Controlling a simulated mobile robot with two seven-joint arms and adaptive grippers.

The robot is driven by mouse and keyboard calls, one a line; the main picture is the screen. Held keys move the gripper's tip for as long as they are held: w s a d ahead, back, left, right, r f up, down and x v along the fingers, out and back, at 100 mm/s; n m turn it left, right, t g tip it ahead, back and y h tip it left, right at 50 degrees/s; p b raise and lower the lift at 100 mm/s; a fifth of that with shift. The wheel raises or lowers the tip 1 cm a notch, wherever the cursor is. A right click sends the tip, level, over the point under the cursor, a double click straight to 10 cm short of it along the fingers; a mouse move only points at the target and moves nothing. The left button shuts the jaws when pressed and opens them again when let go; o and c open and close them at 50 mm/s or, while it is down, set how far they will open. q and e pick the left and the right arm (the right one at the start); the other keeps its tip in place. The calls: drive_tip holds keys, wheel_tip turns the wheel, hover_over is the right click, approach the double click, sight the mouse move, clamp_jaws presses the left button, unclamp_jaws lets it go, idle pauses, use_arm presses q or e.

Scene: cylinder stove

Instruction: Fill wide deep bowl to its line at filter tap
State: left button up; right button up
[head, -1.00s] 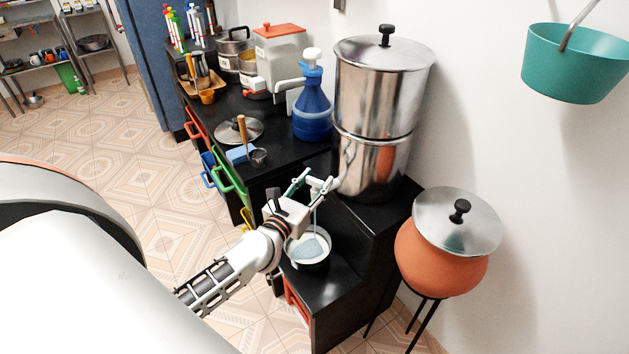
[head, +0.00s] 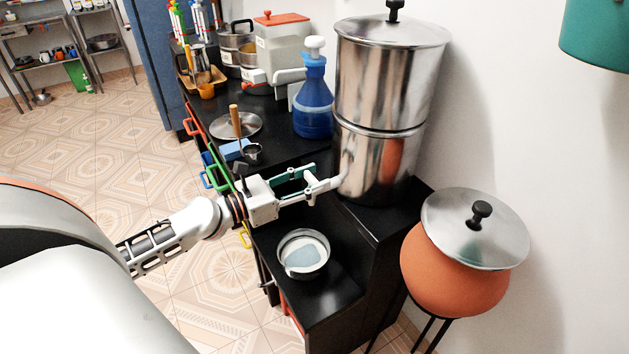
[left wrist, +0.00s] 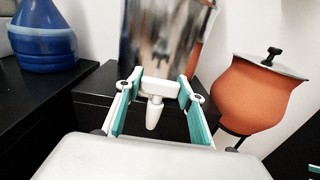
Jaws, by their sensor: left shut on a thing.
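The steel filter (head: 376,150), two stacked drums with a lid, stands on the raised black counter; its lower drum also shows in the left wrist view (left wrist: 165,45). My left gripper (head: 332,183) is at the filter's front, its fingers shut on the pale filter tap (left wrist: 155,112). The tap's spout points down between the fingers in the left wrist view. The wide deep bowl (head: 304,272) stands upright on the lower black step, below the gripper and apart from it. Pale bluish water lies inside it; the fill line is too small to make out. I cannot see a running stream.
An orange clay pot (head: 455,268) with a steel lid stands on a black stand at the right. A blue pump bottle (head: 313,110), a pan lid (head: 235,125) and a ladle (head: 252,152) are on the counter. A teal bucket (head: 600,35) is at the upper right.

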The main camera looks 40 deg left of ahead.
idle(0.3)
use_arm(q)
drive_tip(key=o, duration=1.2)
drive_tip(key=shift+c, duration=0.2)
drive_tip(key=v, duration=1.2)
